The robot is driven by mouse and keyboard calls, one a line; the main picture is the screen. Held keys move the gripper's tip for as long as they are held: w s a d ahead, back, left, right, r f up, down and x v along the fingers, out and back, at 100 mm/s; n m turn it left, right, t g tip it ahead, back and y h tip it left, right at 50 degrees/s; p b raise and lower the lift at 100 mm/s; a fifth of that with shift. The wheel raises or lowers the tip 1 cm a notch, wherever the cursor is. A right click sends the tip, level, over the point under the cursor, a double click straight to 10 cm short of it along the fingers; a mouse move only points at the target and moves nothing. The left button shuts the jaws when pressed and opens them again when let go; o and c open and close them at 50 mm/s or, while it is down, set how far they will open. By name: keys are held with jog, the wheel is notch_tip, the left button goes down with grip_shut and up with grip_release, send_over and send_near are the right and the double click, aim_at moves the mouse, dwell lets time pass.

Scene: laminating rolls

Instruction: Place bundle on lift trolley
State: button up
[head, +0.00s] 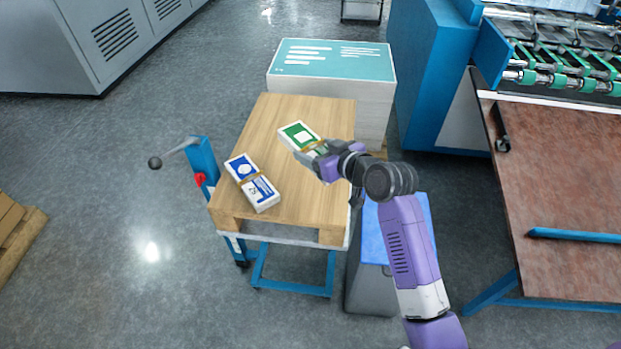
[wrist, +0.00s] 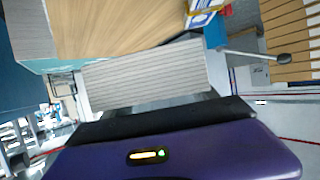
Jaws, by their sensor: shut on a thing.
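The lift trolley (head: 290,289) has a blue frame and carries a wooden pallet top (head: 300,217). My gripper (head: 322,160) is shut on a green-and-white bundle (head: 297,135) over the right half of the wooden top. In the wrist view the held bundle (wrist: 145,77) shows its layered paper edge, and the wooden top (wrist: 120,25) lies beyond it. I cannot tell whether the held bundle touches the wood. A blue-and-white bundle (head: 252,182) with a brown band lies on the left part of the top; part of it shows in the wrist view (wrist: 203,12). The fingertips are mostly hidden.
A tall paper stack with a teal top sheet (head: 330,58) stands behind the trolley. The trolley's lever (head: 175,152) sticks out left. A brown-topped table (head: 565,190) and a blue machine (head: 430,70) stand at right. A grey bin with blue top (head: 370,285) is beside the trolley.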

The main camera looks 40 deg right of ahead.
aim_at(314, 195)
notch_tip(314, 195, down, 15)
jog(key=shift+a+r+b, duration=0.1)
jog(key=shift+r+b, duration=0.05)
jog(key=shift+b, duration=0.5)
jog(key=shift+f, duration=0.2)
jog(key=o, duration=1.7)
jog(key=shift+o, duration=0.2)
jog(key=shift+r, duration=0.15)
